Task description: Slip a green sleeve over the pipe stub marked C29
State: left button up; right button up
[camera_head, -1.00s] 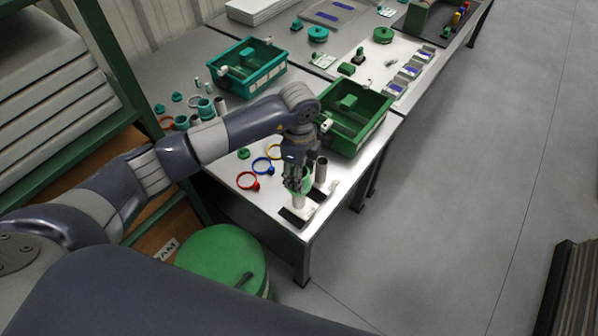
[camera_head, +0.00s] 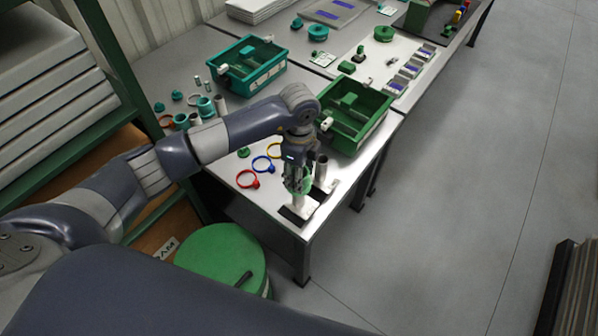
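My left gripper (camera_head: 294,184) reaches down over the near corner of the metal table (camera_head: 222,155). It appears shut on a green sleeve (camera_head: 307,185), which the fingers partly hide. The sleeve is at the top of a light grey pipe stub (camera_head: 299,203) on a black-and-white base. I cannot tell whether it is around the stub or just above it. A second grey pipe stub (camera_head: 321,170) stands bare just behind and to the right. No C29 marking is readable. My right gripper is not in view.
A green bin (camera_head: 372,135) and a teal bin (camera_head: 272,70) stand behind. Red (camera_head: 247,180), blue (camera_head: 262,165) and yellow rings lie left of the gripper. Teal sleeves and grey pipe pieces stand at the table's left. A green drum (camera_head: 222,258) is below the near edge.

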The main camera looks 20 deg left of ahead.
pick_arm(q)
jog(key=shift+f, duration=0.1)
dwell(0.3)
jog(key=shift+f+b, duration=0.35)
jog(key=shift+f, duration=0.05)
jog(key=shift+f, duration=0.1)
jog(key=shift+f+b, duration=0.3)
jog(key=shift+f, duration=0.1)
jog(key=shift+f, duration=0.15)
dwell(0.6)
jog(key=shift+f+b, duration=0.35)
jog(key=shift+f, duration=0.25)
jog(key=shift+f+b, duration=0.25)
jog(key=shift+b, duration=0.05)
